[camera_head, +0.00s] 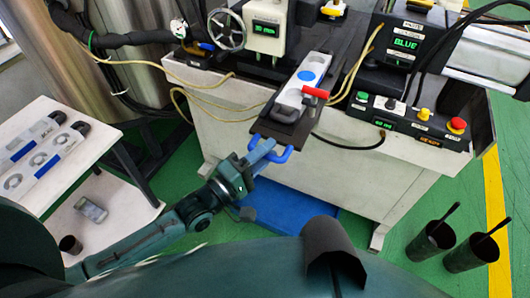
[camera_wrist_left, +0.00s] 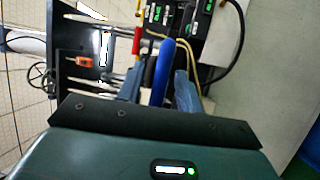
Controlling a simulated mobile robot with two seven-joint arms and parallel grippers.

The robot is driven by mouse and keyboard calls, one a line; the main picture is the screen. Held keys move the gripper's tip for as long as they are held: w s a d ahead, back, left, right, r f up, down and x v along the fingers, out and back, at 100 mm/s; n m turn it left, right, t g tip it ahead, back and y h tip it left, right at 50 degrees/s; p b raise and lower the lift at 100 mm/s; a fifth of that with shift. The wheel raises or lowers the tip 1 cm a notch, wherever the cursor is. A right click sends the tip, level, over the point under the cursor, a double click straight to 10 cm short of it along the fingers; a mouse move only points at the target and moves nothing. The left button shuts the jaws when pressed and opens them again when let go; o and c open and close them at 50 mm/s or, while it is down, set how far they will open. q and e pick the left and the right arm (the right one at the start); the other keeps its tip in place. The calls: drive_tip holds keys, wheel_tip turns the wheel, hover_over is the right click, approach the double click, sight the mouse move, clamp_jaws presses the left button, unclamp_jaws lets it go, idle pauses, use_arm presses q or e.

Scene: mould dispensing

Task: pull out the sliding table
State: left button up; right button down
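The sliding table (camera_head: 284,132) is a dark plate sticking out from the front of the machine bench. A white mould (camera_head: 303,85) with a blue disc and a red lever (camera_head: 316,92) lies on it. A blue handle (camera_head: 285,155) is fixed at the plate's front end. My left gripper (camera_head: 262,148) is at the handle's left part. In the left wrist view the blue handle (camera_wrist_left: 163,72) lies between the two fingers of my left gripper (camera_wrist_left: 158,85), which stand apart with visible gaps beside it. My right gripper is not in view.
A button box (camera_head: 410,122) and a display reading BLUE (camera_head: 403,50) sit on the bench to the right. A white side table (camera_head: 60,150) with more moulds stands at left. Two dark cups (camera_head: 430,240) stand on the green floor at right. A blue platform (camera_head: 290,208) lies below.

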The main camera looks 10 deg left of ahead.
use_arm(q)
drive_tip(key=b+v, duration=0.2)
drive_tip(key=v, duration=1.1)
drive_tip(key=s+d+f+m+g+y+p, duration=0.1)
drive_tip(key=s+f+m+g+y, duration=0.1)
drive_tip(key=f+m+y, duration=0.2)
drive_tip(key=s+f+m+g+y, duration=0.2)
drive_tip(key=f+m+g+y, duration=0.1)
drive_tip(key=f+m, duration=0.5)
drive_tip(key=shift+d+f+m+y+p, duration=0.3)
drive_tip(key=shift+d+y+p, duration=0.1)
drive_tip(key=shift+y, duration=0.5)
idle(1.0)
